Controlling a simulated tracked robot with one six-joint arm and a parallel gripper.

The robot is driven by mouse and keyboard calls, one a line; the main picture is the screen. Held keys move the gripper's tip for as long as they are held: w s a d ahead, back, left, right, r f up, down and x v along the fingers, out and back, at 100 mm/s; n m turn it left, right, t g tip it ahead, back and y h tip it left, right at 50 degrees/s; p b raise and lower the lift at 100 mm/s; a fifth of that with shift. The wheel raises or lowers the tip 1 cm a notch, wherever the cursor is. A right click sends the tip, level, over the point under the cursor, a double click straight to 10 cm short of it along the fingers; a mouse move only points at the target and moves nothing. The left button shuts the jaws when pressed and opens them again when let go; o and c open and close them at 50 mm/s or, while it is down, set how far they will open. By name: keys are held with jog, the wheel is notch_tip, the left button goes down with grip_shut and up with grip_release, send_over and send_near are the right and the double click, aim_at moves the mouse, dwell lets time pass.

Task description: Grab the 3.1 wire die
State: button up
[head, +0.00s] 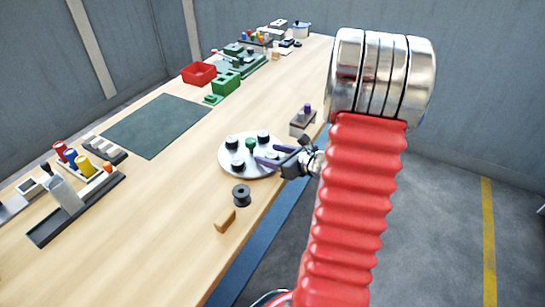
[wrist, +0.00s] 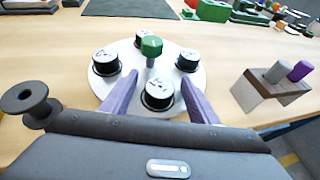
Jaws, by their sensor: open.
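A round white plate (head: 229,172) holds several black wire dies with pale top labels around a green-topped central post (wrist: 151,48). The nearest black die (wrist: 158,95) sits between the purple fingers of my gripper (wrist: 160,77), in the wrist view. My gripper (head: 260,154) is open, and its fingers reach over the plate's near side. The other dies are a left one (wrist: 105,63), a right one (wrist: 187,62) and a far one (wrist: 141,40). The labels are too small to read, so I cannot tell which die is 3.1.
A black spool (head: 241,195) and a small wooden block (head: 225,221) lie near the plate. A stand with grey and purple pegs (wrist: 258,92) is to the right, by the table edge. A dark green mat (head: 155,125) lies beyond the plate, clear.

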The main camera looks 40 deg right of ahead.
aim_at(271, 154)
dwell(0.5)
jog(key=c, duration=1.3)
jog(key=shift+r, duration=0.2)
jog(key=shift+c, duration=0.2)
jog(key=shift+r, duration=4.85)
